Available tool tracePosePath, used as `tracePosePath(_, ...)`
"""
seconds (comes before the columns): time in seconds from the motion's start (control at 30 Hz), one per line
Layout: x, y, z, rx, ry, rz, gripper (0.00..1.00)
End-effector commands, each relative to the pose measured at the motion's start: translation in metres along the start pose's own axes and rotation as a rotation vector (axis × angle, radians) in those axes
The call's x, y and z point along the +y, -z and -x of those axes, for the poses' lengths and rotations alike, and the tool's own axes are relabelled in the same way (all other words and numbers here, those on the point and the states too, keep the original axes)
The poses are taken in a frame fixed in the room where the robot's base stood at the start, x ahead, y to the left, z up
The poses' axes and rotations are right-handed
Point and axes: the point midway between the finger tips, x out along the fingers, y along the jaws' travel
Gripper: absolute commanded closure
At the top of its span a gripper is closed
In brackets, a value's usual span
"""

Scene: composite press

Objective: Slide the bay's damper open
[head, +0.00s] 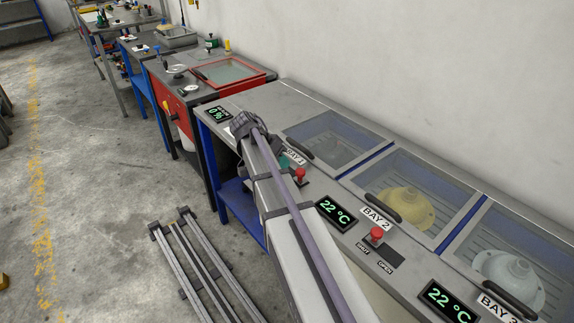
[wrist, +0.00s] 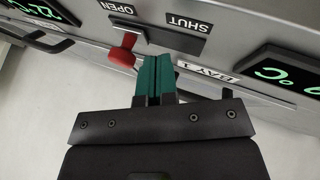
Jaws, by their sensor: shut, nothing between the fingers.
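The BAY 1 damper is a red knob (head: 300,175) on a dark slot plate in the steel panel. In the wrist view the red knob (wrist: 122,54) stands at the end of the slot plate (wrist: 177,41) by the OPEN label (wrist: 116,7). The SHUT label (wrist: 186,23) is at the other end, where the plate is bare. My gripper (wrist: 155,62) has its green fingers shut and empty, just beside the knob on its SHUT side. I cannot tell if they touch it. In the head view my gripper (head: 284,161) is partly hidden by my arm.
The BAY 2 knob (head: 376,235) sits at its SHUT end. Displays (head: 335,212) and black lid handles (head: 383,208) lie along the panel. A red-framed machine (head: 232,72) stands beyond the press. A metal rack (head: 200,268) lies on the floor at left.

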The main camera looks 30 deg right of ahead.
Motion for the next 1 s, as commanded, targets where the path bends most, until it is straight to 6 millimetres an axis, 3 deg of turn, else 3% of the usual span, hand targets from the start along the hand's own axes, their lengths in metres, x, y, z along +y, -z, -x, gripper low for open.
tracePosePath(0.03, -0.010, 0.001, 0.005, 0.001, 0.001, 0.001, 1.00)
tracePosePath(0.1, -0.002, 0.005, 0.033, 0.001, 0.000, 0.001, 1.00)
tracePosePath(0.2, -0.003, 0.006, 0.058, 0.001, 0.001, 0.001, 1.00)
tracePosePath(0.4, -0.004, 0.004, 0.095, 0.001, 0.001, 0.000, 1.00)
tracePosePath(0.57, -0.006, 0.001, 0.105, 0.001, 0.001, 0.000, 1.00)
tracePosePath(1.0, -0.007, 0.000, 0.104, 0.001, 0.001, 0.000, 1.00)
